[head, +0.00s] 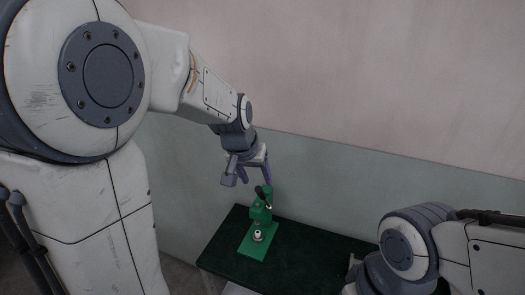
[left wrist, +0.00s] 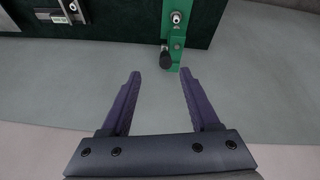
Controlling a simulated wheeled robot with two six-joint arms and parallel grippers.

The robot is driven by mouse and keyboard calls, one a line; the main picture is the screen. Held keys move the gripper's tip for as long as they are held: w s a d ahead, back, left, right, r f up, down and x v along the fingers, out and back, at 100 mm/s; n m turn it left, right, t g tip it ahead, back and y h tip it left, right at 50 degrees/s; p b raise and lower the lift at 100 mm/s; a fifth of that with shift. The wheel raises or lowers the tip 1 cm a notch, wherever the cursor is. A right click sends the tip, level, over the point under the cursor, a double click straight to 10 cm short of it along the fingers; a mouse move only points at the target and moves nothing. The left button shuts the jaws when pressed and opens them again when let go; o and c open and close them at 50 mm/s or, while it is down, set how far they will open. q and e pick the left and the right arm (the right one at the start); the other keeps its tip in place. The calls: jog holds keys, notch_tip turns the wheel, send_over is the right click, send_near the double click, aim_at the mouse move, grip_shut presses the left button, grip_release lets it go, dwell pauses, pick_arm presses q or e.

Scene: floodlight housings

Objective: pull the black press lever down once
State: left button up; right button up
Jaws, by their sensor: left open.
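The green press (head: 259,240) stands upright on the dark table, with a pale round part (head: 258,236) low on its front. Its black lever (head: 262,194) sticks up near the top. My left gripper (head: 254,176) is open and empty, just above the press. In the left wrist view, the black knob of the lever (left wrist: 166,58) lies just beyond the open left fingertips (left wrist: 160,74), roughly in line with the gap between them. No contact shows. The green press body (left wrist: 179,48) is beside the knob. My right gripper is not visible.
The dark green table (head: 318,252) has bare room right of the press. A metal fixture (left wrist: 60,14) is at the upper left of the left wrist view. My right arm is at the lower right of the head view. A plain wall stands behind the table.

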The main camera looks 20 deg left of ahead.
aim_at(260, 192)
pick_arm(q)
jog(key=x, duration=0.6)
jog(key=a+p+x, duration=0.1)
jog(key=x, duration=0.3)
jog(key=shift+w, duration=0.35)
grip_shut()
jog(key=c, duration=0.7)
grip_release()
grip_shut()
